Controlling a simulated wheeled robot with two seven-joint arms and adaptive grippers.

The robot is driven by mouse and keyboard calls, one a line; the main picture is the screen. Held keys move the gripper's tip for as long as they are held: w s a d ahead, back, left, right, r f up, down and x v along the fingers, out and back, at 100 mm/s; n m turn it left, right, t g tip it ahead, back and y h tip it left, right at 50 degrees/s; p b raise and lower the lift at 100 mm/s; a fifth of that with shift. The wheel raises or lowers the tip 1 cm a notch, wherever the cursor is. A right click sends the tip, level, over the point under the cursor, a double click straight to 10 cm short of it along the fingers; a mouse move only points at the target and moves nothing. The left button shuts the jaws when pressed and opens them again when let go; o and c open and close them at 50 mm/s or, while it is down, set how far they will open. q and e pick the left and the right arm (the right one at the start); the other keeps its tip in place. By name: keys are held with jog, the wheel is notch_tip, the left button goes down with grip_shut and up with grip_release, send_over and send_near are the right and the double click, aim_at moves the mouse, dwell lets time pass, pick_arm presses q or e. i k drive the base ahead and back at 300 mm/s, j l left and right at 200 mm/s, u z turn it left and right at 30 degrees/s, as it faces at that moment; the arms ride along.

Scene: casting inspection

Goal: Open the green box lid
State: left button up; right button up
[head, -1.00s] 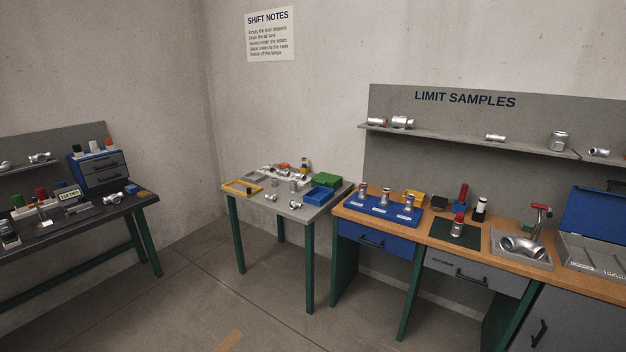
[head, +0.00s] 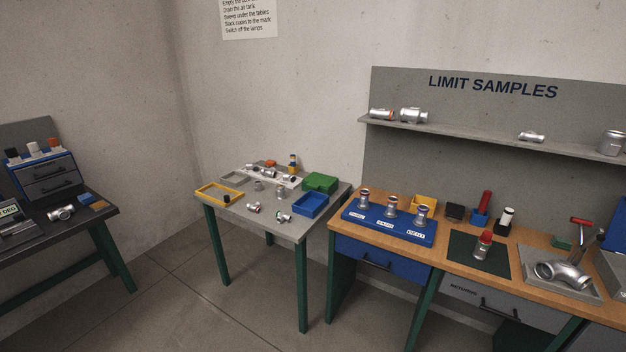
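The green box (head: 320,182) sits at the back right of the small grey table, just behind a blue open tray. Its top looks closed, and no raised lid shows. It is small at this distance, so the lid's seam and any handle cannot be made out. Neither of my grippers is in the head view.
The grey table (head: 286,224) also holds the blue tray (head: 310,204), a yellow frame (head: 220,192) and several metal fittings. The wooden bench (head: 463,261) stands close on its right, a dark bench (head: 85,221) at left. Floor (head: 190,310) in front is clear.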

aim_at(315, 180)
jog(key=i+z, duration=0.15)
jog(key=i, duration=0.25)
jog(key=i+j+z, duration=0.15)
jog(key=i, duration=0.3)
jog(key=i+j+z, duration=0.1)
jog(key=i, duration=0.3)
